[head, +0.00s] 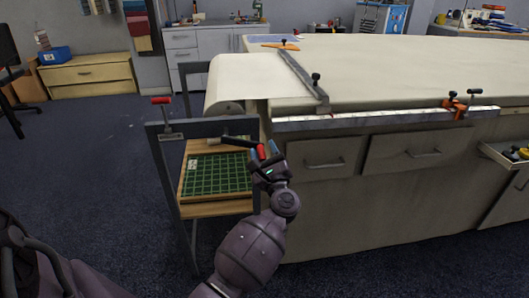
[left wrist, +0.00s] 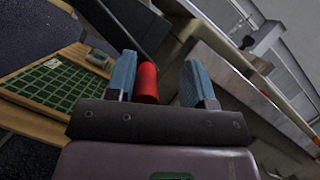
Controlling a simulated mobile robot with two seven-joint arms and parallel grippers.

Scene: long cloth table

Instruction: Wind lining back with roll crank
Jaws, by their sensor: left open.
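The cream lining (head: 370,70) covers the long table and curves down over its left end as a rounded roll (head: 224,107). The roll crank (head: 236,140) is a dark arm at the end frame, with a red grip (head: 261,152). My left gripper (head: 264,150) is open at this grip. In the left wrist view, the red grip (left wrist: 147,83) stands between the blue fingers (left wrist: 160,82), close to the left finger and clearly apart from the right one. Whether it touches the left finger I cannot tell. My right gripper is not in view.
A grey frame (head: 165,170) stands at the table's left end, with a red-handled clamp (head: 160,101) on top. Behind it is a wooden shelf with a green gridded mat (head: 215,175). A metal bar (head: 385,118) and an orange clamp (head: 455,107) line the table's front edge.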

